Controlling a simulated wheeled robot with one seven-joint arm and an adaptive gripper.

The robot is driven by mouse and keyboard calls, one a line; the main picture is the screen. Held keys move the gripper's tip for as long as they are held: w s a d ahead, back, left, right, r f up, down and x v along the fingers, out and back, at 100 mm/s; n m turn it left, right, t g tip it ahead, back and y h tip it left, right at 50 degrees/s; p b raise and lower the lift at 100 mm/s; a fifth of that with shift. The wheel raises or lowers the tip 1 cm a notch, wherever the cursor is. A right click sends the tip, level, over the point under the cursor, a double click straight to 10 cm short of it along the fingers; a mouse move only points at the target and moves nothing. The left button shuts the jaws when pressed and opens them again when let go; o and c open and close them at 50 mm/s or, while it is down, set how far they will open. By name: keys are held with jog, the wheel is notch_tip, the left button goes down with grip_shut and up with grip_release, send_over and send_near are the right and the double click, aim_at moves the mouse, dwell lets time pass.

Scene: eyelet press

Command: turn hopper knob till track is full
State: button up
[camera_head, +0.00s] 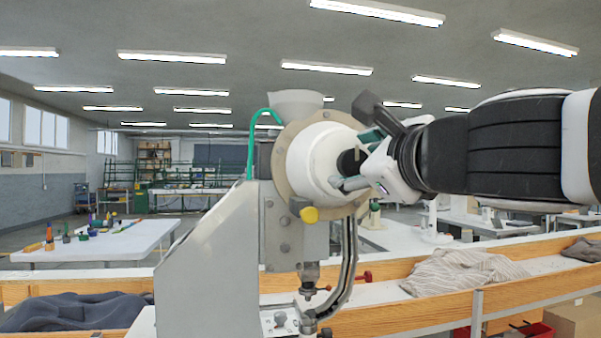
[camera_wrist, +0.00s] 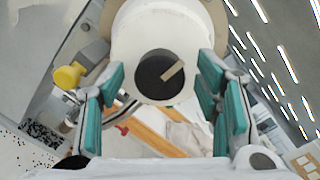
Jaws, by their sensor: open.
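The eyelet press (camera_head: 205,265) is a grey machine in the middle of the head view. Its round white hopper (camera_head: 310,160) has a beige rim, and the black knob (camera_head: 350,161) sticks out of the hopper's face. In the wrist view the black knob (camera_wrist: 160,75) shows a pale bar mark, tilted up to the right. My gripper (camera_head: 362,160) is at the knob from the right; in the wrist view its teal pads (camera_wrist: 160,100) stand open on both sides of the knob, apart from it. The curved track (camera_head: 350,265) runs down below the hopper; its filling cannot be made out.
A yellow knob (camera_head: 309,214) sits on the press just below the hopper, and it shows at the left of the wrist view (camera_wrist: 68,76). A green tube (camera_head: 250,140) rises at the hopper's left. A wooden-edged bench (camera_head: 430,316) with a striped cloth (camera_head: 460,272) runs behind the press.

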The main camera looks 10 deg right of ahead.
jog(key=c, duration=1.2)
jog(key=shift+o, duration=0.2)
